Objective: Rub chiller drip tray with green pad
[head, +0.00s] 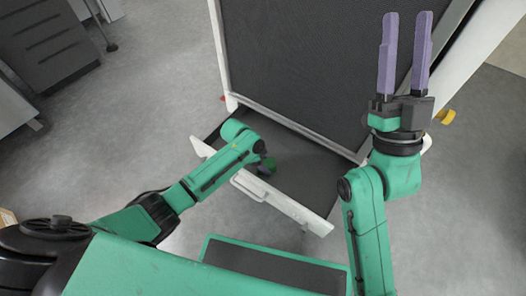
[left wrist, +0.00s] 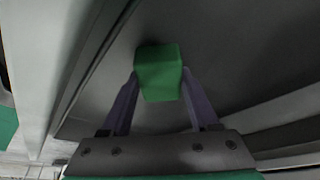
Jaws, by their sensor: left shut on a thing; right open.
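The chiller drip tray (head: 312,178) is a dark, shallow tray with a white front, pulled out at the foot of the chiller. In the left wrist view, the dark surface of the tray (left wrist: 235,55) fills the middle. My left gripper (head: 264,164) reaches down into the tray. It is shut on the green pad (left wrist: 158,72), a small green block held between the purple fingertips. The pad is mostly hidden by the gripper in the head view. I cannot tell whether the pad touches the tray. My right gripper (head: 407,55) is open and empty, raised in front of the chiller's right side.
The chiller (head: 295,60) has a large dark panel in a white frame. A white handle (head: 248,187) sticks out from the tray's front. A dark grey cabinet (head: 45,45) stands at the upper left. A yellow knob (head: 446,117) is at the right.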

